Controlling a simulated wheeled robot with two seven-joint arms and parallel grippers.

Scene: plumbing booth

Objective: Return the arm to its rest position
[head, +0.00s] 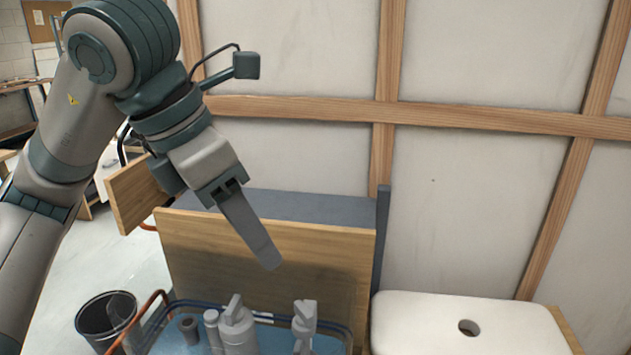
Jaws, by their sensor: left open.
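My left arm (75,125) comes in from the left, bends at the top and slopes down to the right. Its left gripper (268,262) is open and points down in front of a wooden panel (330,262). The fingers overlap in this view, so the gap between them is hard to see. I see nothing held in it. The fingertips hang above a blue tray (275,343) with grey pipe fittings. My right gripper is out of view.
The tray holds a grey fitting (238,325), another upright fitting (304,322) and a small dark cup-like part (189,328). A black bucket (100,325) stands left of it. A white slab with a hole (420,320) is at right. A wood-framed wall (480,180) stands behind.

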